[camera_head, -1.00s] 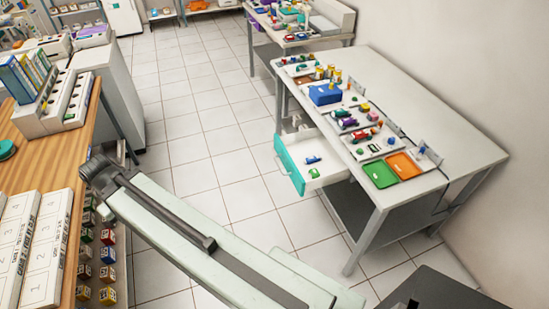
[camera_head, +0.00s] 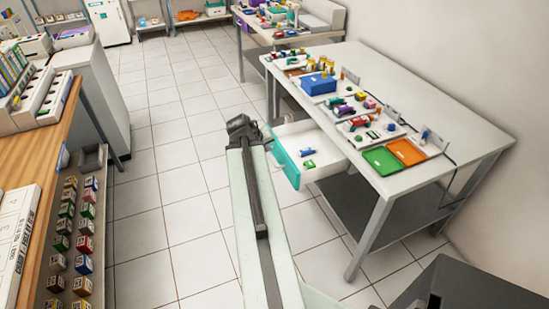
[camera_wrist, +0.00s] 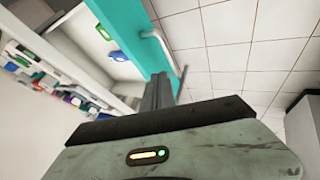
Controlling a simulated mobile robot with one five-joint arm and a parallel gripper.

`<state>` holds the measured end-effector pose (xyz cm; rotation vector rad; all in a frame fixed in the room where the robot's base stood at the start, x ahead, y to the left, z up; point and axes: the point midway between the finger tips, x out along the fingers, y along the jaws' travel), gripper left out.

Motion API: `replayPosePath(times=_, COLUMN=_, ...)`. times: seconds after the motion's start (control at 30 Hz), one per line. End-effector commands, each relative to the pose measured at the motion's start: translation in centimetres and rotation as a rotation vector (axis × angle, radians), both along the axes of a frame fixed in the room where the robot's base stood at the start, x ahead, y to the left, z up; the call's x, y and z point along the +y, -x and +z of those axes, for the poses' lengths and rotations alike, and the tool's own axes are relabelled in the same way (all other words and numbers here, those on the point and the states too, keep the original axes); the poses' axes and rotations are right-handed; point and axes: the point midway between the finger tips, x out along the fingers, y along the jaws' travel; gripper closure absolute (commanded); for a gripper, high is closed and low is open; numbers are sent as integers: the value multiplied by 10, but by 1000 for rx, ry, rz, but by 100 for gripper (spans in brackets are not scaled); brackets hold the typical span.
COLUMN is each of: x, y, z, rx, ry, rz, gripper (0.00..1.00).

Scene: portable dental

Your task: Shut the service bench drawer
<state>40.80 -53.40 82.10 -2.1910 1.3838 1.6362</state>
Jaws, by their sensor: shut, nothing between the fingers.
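The service bench drawer (camera_head: 292,164) is open, sticking out to the left from under the bench (camera_head: 447,122). Its front is teal, its inside white, and a small blue piece and a green piece lie in it. In the wrist view the teal front (camera_wrist: 130,22) fills the upper middle, with a pale bar handle (camera_wrist: 165,47) on its outer side. My gripper (camera_wrist: 158,80) is shut and empty, its tip close to the teal front below the handle. I cannot tell whether it touches. In the head view my arm's end hides the fingertips, just left of the drawer.
Trays with coloured pieces, a green tray (camera_head: 383,160) and an orange tray (camera_head: 407,152) lie on the bench top. A wooden counter (camera_head: 52,150) stands at the left. The tiled floor (camera_head: 175,190) between is clear.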

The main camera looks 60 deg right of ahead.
Motion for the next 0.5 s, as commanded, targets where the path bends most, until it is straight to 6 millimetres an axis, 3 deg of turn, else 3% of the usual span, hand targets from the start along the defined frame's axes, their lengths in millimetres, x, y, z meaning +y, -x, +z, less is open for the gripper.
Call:
replayPosePath(times=0.27, x=-10, y=-2, z=-17, rx=1, ry=-2, rz=0, gripper=100)
replayPosePath(times=0.5, x=-37, y=-3, z=-56, rx=1, ry=-4, rz=0, gripper=100)
